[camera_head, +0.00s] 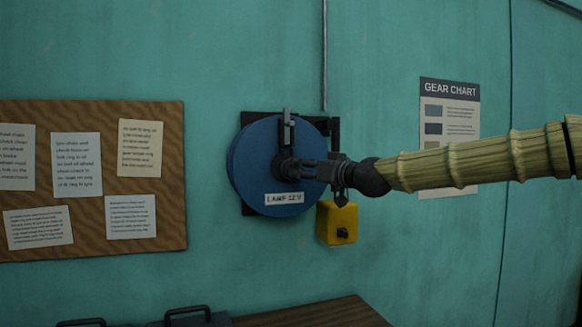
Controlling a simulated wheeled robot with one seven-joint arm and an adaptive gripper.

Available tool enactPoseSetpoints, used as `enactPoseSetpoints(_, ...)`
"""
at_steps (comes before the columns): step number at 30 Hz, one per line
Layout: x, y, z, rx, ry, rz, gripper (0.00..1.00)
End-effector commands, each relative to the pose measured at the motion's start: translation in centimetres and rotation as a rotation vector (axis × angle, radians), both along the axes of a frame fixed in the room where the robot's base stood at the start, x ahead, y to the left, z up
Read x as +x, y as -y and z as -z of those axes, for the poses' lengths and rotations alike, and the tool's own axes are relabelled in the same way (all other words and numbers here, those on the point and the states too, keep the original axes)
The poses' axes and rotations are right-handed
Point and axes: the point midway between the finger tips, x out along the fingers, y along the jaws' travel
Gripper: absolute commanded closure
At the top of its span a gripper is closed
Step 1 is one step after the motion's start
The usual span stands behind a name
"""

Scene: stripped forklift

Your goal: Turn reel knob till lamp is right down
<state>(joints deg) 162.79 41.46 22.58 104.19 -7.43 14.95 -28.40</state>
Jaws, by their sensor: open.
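The blue reel (250,165) is mounted on a dark bracket on the teal wall, with a label (284,198) reading "LAMP 12 V". A grey bar-like part (287,128) stands upright on its upper face. A dark hub or knob (285,165) is at the reel's middle. My gripper (300,168) is open and comes in from the right, its fingers at the right of the hub. I cannot tell whether the fingers touch the hub or lie around it. A thin cable or conduit (325,55) runs up the wall above the reel. No lamp shows in this view.
A yellow box (337,223) with a dark knob hangs just below my gripper. A cork board (90,190) with papers is at left, a gear chart (448,100) behind my arm. A wooden top (310,313) and dark handles (187,311) are at the bottom.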

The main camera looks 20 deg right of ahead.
Motion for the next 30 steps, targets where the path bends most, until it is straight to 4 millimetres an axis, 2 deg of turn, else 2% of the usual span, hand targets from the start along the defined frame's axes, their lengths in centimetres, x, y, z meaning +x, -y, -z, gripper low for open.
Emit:
enactPoseSetpoints(18, 6.0, -2.1, -0.1, -0.001, -0.003, -0.002, 0.35)
enactPoseSetpoints(30, 7.8, -2.7, 0.0, -0.001, 0.0, -0.002, 0.35)
